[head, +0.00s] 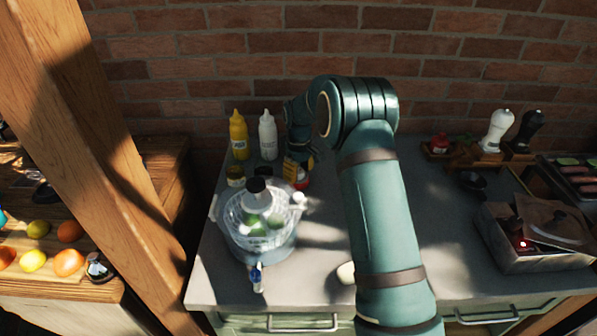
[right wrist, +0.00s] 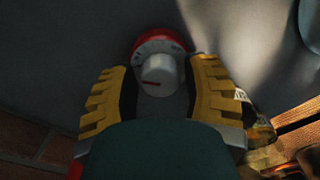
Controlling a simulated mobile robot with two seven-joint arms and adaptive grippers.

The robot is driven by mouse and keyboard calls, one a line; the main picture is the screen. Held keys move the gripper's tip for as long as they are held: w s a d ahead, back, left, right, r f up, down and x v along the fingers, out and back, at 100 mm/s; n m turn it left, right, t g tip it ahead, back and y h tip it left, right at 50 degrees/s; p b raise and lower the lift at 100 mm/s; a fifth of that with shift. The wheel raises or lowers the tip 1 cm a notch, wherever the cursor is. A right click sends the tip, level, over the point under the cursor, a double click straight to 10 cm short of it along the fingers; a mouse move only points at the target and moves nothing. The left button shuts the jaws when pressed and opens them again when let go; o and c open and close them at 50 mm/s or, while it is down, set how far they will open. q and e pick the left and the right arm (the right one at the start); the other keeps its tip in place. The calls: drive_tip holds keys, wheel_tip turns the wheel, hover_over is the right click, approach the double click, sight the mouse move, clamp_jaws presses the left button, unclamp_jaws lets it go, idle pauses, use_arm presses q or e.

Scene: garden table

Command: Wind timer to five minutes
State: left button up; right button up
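The timer (right wrist: 160,43) has a red rim, a pale marked dial and a white centre knob (right wrist: 160,72) with a red mark. It sits on the grey counter, ahead of my right gripper in the right wrist view. My right gripper (right wrist: 162,78) has its yellow fingers spread on either side of the knob, with a gap on each side. In the head view my right gripper (head: 298,166) is low at the back of the counter, partly hidden by my arm. A red patch beside it there is probably the timer (head: 302,181). My left gripper is out of view.
A yellow bottle (head: 238,136) and a white bottle (head: 267,137) stand left of my right gripper. A clear-bowled appliance (head: 258,222) stands in front of it. The brick wall (head: 250,65) is close behind. The counter (head: 455,235) right of my arm is mostly clear.

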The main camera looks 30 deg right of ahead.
sight(299, 170)
clamp_jaws()
drive_tip(key=shift+r+m+p, duration=0.1)
drive_tip(key=shift+m+p, duration=0.6)
drive_tip(key=shift+m, duration=0.4)
drive_tip(key=m+p, duration=0.1)
drive_tip(key=m, duration=0.2)
drive_tip(key=o, duration=0.6)
unclamp_jaws()
wheel_tip(299, 170, up, 12)
